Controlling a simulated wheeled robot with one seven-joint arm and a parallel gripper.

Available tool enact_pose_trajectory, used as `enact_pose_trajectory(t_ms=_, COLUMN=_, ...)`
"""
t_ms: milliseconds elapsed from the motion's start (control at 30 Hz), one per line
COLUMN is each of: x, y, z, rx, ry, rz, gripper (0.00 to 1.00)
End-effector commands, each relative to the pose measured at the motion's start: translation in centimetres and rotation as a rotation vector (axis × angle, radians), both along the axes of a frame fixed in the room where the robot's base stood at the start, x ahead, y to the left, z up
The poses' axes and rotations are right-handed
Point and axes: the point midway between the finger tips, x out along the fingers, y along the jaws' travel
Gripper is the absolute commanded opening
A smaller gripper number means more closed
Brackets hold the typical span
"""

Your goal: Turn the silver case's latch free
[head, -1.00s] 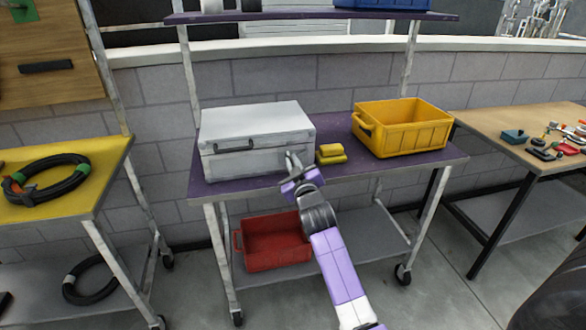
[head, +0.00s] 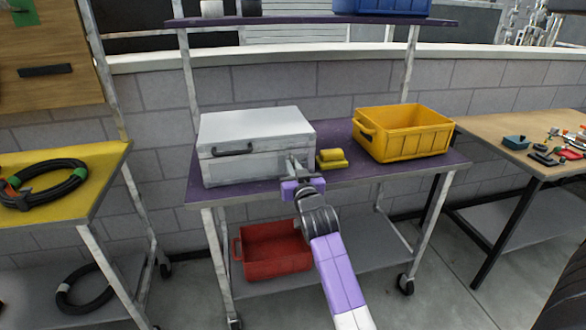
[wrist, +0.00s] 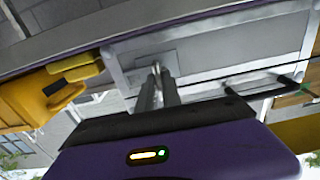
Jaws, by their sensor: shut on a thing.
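The silver case (head: 258,128) stands closed on the purple shelf (head: 385,177), with a dark handle (head: 233,150) on its front. My gripper (head: 292,163) is at the right part of the case's front. In the wrist view, my two fingers (wrist: 157,76) are close together, shut on the small latch (wrist: 156,66) against its plate. The case front (wrist: 225,55) also shows there, with the handle (wrist: 268,91) to the right. The fingers hide most of the latch, so its exact angle cannot be told.
Yellow blocks (head: 331,159) lie just right of the case, close to my gripper. A yellow crate (head: 405,146) stands further right. A red crate (head: 272,255) is on the lower shelf. Benches stand to the left and right.

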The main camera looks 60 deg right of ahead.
Motion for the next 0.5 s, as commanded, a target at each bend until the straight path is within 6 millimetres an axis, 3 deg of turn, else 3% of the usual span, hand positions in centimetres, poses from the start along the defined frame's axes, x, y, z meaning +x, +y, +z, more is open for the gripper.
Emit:
enact_pose_trajectory(t_ms=233, x=-0.05, y=0.01, z=-0.27, rx=0.006, ry=0.002, rz=0.000, gripper=0.00)
enact_pose_trajectory(t_ms=300, x=-0.05, y=0.01, z=-0.26, rx=0.004, ry=0.002, rz=0.000, gripper=0.19)
enact_pose_trajectory(t_ms=367, x=-0.04, y=0.01, z=-0.22, rx=0.004, ry=0.002, rz=0.000, gripper=0.31)
enact_pose_trajectory(t_ms=500, x=-0.03, y=0.00, z=-0.14, rx=0.002, ry=0.002, rz=0.000, gripper=0.31)
